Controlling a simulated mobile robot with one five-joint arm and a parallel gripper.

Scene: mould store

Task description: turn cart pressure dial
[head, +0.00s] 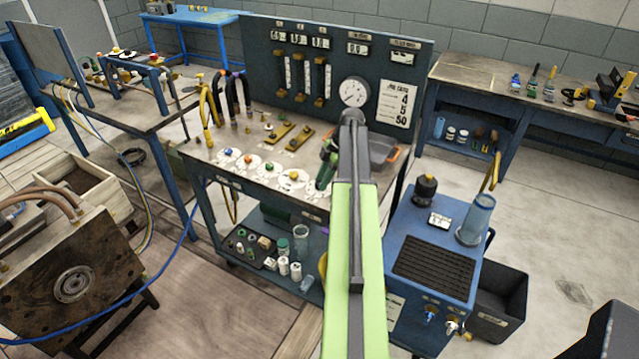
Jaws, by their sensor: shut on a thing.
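The cart (212,165) stands in the middle with a blue back panel. My green and grey arm reaches from the bottom of the view over the cart's right part. My gripper (321,186) points down at the right end of the row, over a further dial plate (312,190), shut on its knob. The jaws and knob are mostly hidden. A round pressure gauge (354,92) is on the panel.
Brass pieces (298,138) and a grey tray (384,150) lie on the cart top. A blue unit (433,235) with a black knob and a clear cup stands close on the right. A black bin (499,305) is beside it.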

